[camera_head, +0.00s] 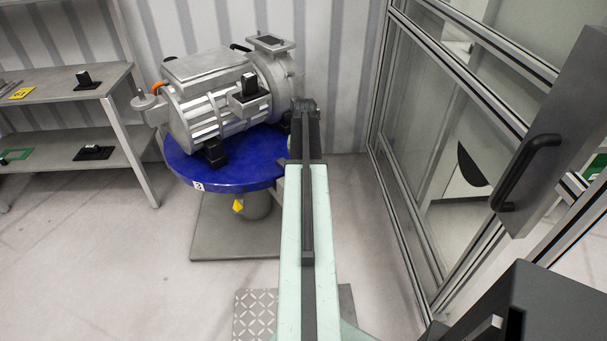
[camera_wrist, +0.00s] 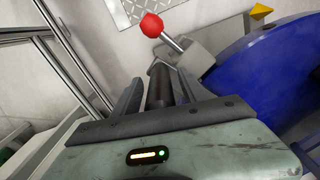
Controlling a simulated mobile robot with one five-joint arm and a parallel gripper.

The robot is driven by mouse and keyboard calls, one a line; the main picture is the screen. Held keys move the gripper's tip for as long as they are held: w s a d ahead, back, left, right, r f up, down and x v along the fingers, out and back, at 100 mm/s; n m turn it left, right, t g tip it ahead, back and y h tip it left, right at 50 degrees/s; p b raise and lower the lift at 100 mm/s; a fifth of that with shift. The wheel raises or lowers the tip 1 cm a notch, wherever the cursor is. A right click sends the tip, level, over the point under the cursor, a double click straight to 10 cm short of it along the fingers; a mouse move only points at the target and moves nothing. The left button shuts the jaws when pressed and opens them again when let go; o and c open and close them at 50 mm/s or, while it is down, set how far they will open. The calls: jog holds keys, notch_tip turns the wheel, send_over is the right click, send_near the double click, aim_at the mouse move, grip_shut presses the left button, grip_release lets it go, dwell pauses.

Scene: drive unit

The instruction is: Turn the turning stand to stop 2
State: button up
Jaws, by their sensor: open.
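The turning stand has a blue round top (camera_head: 225,176) that carries a large grey motor (camera_head: 220,92). A white label with a 3 (camera_head: 199,186) is on its front rim, left of a yellow pointer (camera_head: 238,206) below the top. My gripper (camera_wrist: 160,72) is open in the wrist view, with a dark round bar (camera_wrist: 158,88) between its fingers; whether they touch it I cannot tell. A grey block (camera_wrist: 194,62) at the edge of the blue top and a red knob (camera_wrist: 152,25) on a rod are close beyond. In the head view my arm hides the fingertips.
A grey shelf (camera_head: 70,90) stands at the left. A glass-panelled frame (camera_head: 420,120) and a dark door panel with a handle (camera_head: 525,170) are close on the right. Pale floor (camera_head: 130,260) is clear at the front left.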

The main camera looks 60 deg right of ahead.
jog(key=shift+r, duration=0.1)
jog(key=shift+c, duration=0.3)
grip_shut()
dwell(1.0)
